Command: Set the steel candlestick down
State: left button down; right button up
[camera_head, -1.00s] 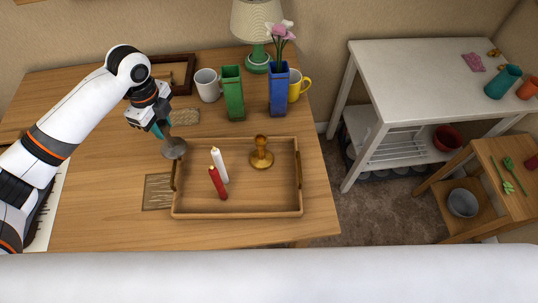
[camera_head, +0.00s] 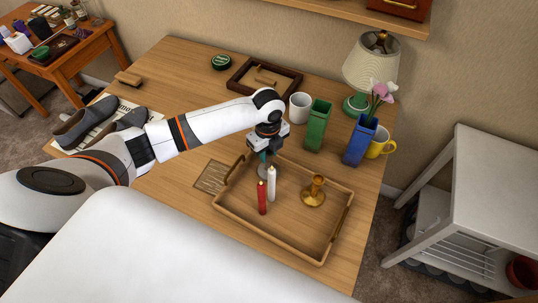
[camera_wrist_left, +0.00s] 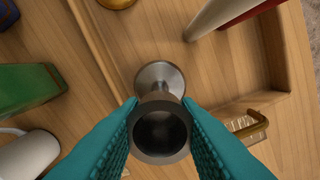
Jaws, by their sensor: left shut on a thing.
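My left gripper (camera_head: 263,156) has teal fingers shut on the steel candlestick (camera_head: 268,171), upright over the rear left part of the wooden tray (camera_head: 268,235). In the left wrist view, the fingers (camera_wrist_left: 160,135) grip the steel candlestick (camera_wrist_left: 160,78) near its hollow cup, and its round base shows below. I cannot tell whether the base touches the tray floor. A white candle (camera_head: 271,184) and a red candle (camera_head: 262,199) stand in the tray close in front of it. A brass candlestick (camera_head: 314,190) stands to the right. My right gripper is not in view.
Behind the tray stand a white mug (camera_head: 300,107), a green vase (camera_head: 318,125), a blue vase (camera_head: 360,140) with a flower, a yellow mug (camera_head: 380,143) and a lamp (camera_head: 371,65). A woven mat (camera_head: 212,177) lies left of the tray. The tray's front right part is clear.

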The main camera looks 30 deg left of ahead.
pick_arm(q)
jog(key=shift+f, duration=1)
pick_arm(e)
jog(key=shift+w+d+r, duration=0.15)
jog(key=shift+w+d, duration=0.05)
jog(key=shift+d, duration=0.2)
pick_arm(q)
jog(key=c, duration=1.1)
grip_release()
jog(key=shift+f, duration=0.1)
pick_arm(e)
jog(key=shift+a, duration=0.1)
pick_arm(q)
jog(key=shift+r, duration=0.3)
notch_tip(320, 180, up, 12)
jog(key=shift+f+b, duration=0.15)
jog(key=shift+b, duration=0.4)
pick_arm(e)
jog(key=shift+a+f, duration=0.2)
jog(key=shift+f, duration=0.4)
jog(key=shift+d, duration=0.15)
